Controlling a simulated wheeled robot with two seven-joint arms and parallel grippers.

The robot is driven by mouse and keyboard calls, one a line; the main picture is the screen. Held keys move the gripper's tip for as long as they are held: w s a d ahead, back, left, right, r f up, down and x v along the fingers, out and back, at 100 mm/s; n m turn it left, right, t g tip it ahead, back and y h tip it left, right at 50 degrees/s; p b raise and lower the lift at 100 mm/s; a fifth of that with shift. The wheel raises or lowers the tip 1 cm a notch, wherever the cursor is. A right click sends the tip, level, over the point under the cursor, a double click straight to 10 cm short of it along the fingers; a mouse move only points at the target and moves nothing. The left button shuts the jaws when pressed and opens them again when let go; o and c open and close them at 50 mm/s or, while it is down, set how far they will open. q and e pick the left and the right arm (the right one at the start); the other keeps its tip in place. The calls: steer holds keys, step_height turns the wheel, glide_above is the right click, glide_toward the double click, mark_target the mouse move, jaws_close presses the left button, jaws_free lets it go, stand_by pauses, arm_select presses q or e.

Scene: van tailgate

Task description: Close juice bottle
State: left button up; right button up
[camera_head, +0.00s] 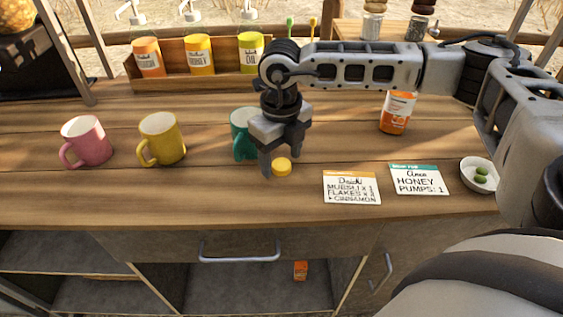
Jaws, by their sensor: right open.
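The juice bottle (395,113) stands upright on the wooden counter, right of centre, with an orange and white label; its top is hidden behind my right arm. My left gripper is not in view.
A green mug (241,134) stands close left of the right gripper. A yellow mug (161,139) and a pink mug (86,142) are farther left. Two cards (352,188) (418,180) and a white bowl (478,188) lie to the right. A wooden rack (177,84) holds bottles behind.

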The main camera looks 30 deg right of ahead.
steer(key=shift+f, duration=0.25)
steer(key=c, duration=1)
steer(key=shift+c, duration=0.2)
steer(key=shift+r, duration=0.15)
steer(key=shift+r, duration=0.6)
steer(key=s+a+r+b, duration=0.1)
steer(key=s+a+r, duration=0.4)
steer(key=s+r, duration=0.6)
steer(key=shift+s+a+r, duration=0.15)
steer(key=shift+s+r, duration=0.1)
steer(key=shift+s, duration=0.75)
